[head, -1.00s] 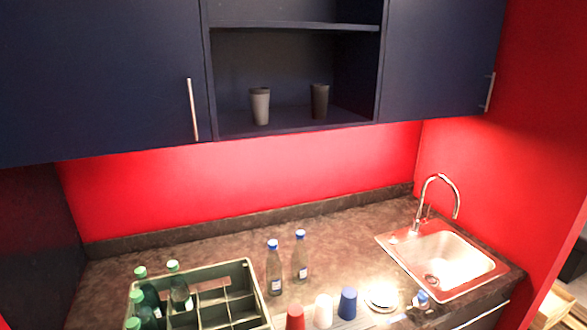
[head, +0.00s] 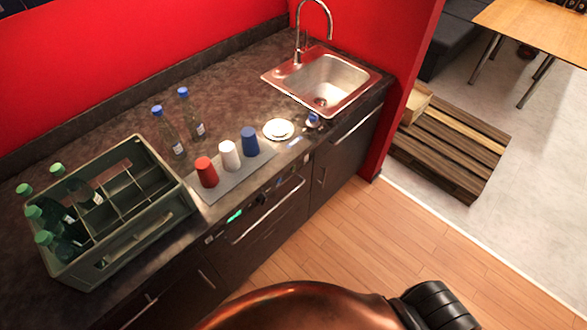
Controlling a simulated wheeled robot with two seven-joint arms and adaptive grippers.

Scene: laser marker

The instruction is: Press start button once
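A built-in appliance with a dark front (head: 262,228) sits under the counter, with a long bar handle (head: 268,210). Its narrow control strip along the top edge has a glowing green display (head: 235,216) and small pale marks. I cannot tell which mark is the start button. A copper-coloured arm link of mine with a black ribbed part crosses the bottom of the view, apart from the appliance in the picture. Neither of my grippers is in view.
On the counter (head: 235,95) are a green crate (head: 125,240) with green-capped bottles, two blue-capped bottles, red, white and blue cups on a grey mat (head: 215,185), plates (head: 278,129) and a sink (head: 325,80). A pallet (head: 450,150) stands right. The wooden floor (head: 350,230) before the cabinets is partly clear.

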